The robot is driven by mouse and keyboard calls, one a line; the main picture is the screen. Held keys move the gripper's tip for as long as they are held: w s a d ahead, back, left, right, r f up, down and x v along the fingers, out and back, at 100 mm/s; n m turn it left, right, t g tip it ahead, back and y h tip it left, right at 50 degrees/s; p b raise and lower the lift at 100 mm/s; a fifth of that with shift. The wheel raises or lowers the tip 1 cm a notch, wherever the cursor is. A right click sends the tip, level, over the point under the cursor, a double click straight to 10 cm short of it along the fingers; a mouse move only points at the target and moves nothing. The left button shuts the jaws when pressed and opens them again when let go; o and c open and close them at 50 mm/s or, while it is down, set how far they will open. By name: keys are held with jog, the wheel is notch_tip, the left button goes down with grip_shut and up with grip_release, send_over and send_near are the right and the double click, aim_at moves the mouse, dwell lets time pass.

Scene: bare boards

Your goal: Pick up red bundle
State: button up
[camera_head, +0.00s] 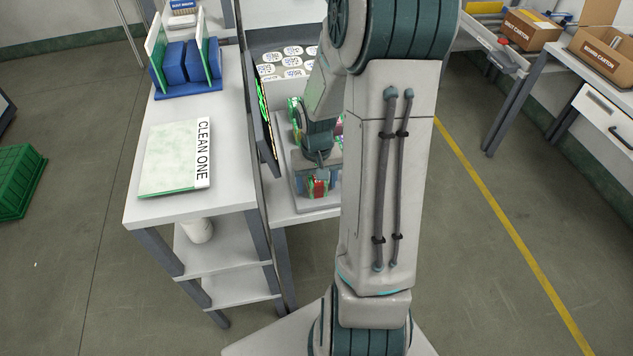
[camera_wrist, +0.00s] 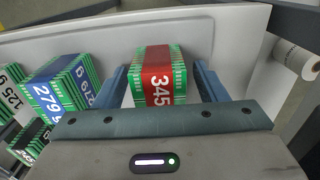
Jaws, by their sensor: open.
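The red bundle (camera_wrist: 157,77) is a stack of green boards with a red band marked "345". In the wrist view it lies on a pale tray (camera_wrist: 195,35) between the two fingers of my gripper (camera_wrist: 163,84). The gripper is open, with a finger to each side of the bundle; I cannot tell whether either touches it. In the head view the red bundle (camera_head: 319,187) shows small below my gripper (camera_head: 321,168), and my arm covers much of that tray.
A blue-banded bundle (camera_wrist: 62,84) marked "279" lies left of the red one, with other bundles (camera_wrist: 14,92) beyond it. A dark screen (camera_head: 265,122) stands along the tray's left side. A white shelf unit (camera_head: 226,190) holds a "CLEAN ONE" sheet (camera_head: 174,157) and a blue rack (camera_head: 188,70).

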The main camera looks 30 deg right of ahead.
jog(key=shift+f, duration=0.1)
jog(key=c, duration=1.2)
